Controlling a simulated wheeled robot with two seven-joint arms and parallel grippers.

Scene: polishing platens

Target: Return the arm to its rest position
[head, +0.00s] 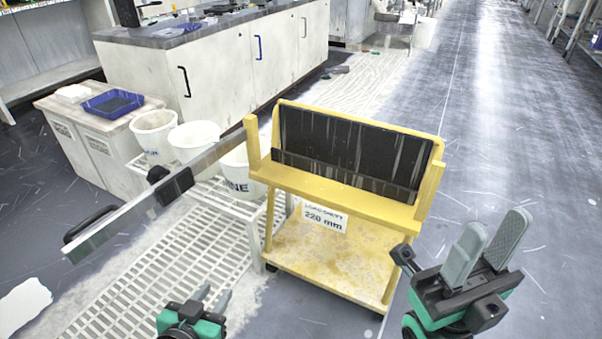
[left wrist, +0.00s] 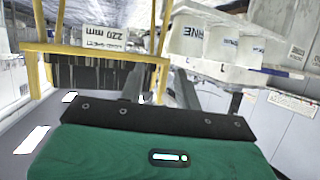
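My left gripper (head: 213,294) is at the bottom of the head view, low over the floor in front of the white slatted grating. Its two fingers stand apart with nothing between them; they also show apart in the left wrist view (left wrist: 158,88). My right gripper (head: 492,243) is at the lower right of the head view, to the right of the yellow cart. Its two grey finger pads point up, with an empty gap between them. Neither gripper visibly touches anything.
A yellow cart (head: 330,245) with a dark upright panel (head: 355,140) and a "220 mm" label stands ahead. A long metal bar with black handles (head: 125,213) reaches from the left towards the cart. White buckets (head: 195,137) stand behind it. The floor at right is clear.

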